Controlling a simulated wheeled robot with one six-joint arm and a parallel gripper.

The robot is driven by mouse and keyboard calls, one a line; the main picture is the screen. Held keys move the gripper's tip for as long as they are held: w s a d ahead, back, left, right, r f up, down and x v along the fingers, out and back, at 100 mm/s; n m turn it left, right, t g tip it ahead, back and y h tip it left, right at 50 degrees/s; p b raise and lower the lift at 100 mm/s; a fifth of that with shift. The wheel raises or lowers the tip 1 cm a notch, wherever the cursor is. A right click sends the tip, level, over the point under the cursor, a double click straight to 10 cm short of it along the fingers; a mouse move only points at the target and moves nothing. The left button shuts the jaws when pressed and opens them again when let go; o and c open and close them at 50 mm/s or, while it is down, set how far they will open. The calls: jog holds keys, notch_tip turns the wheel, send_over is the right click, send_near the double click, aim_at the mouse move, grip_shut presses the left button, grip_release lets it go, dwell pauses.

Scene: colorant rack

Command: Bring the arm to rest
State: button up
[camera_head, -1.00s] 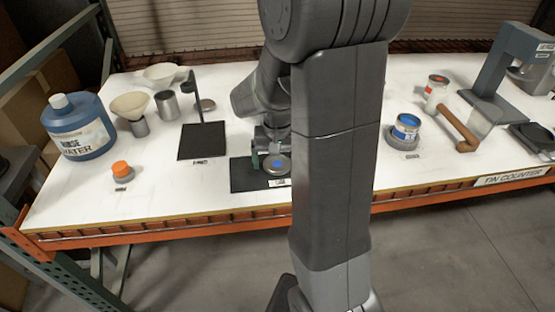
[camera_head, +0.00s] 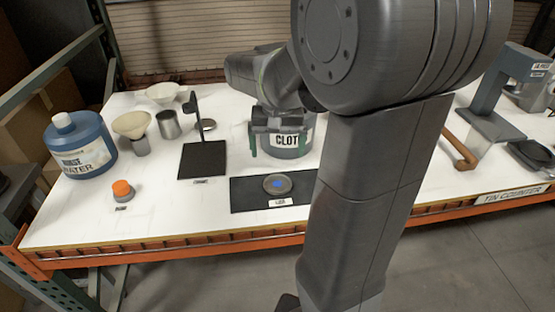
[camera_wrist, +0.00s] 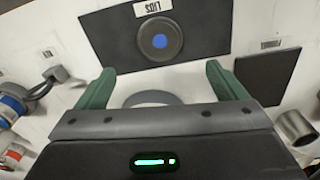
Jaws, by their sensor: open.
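A round grey lid with a blue dot (camera_head: 277,184) lies flat on a black mat (camera_head: 243,197). It shows beyond the fingers in the wrist view (camera_wrist: 160,41), apart from them. My arm column covers the right-middle of the table in the head view.
A blue water jug (camera_head: 80,146), an orange-capped item (camera_head: 122,190), a metal cup (camera_head: 169,124) and a black stand (camera_head: 203,161) are at left. A wood-handled tool (camera_head: 461,150) and grey machine (camera_head: 499,93) are at right.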

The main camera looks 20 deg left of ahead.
aim_at(278, 184)
jog(key=shift+r, duration=0.35)
notch_tip(278, 184, down, 12)
jog(key=shift+w, duration=0.15)
jog(key=shift+a+r, duration=0.1)
jog(key=shift+r, duration=1.65)
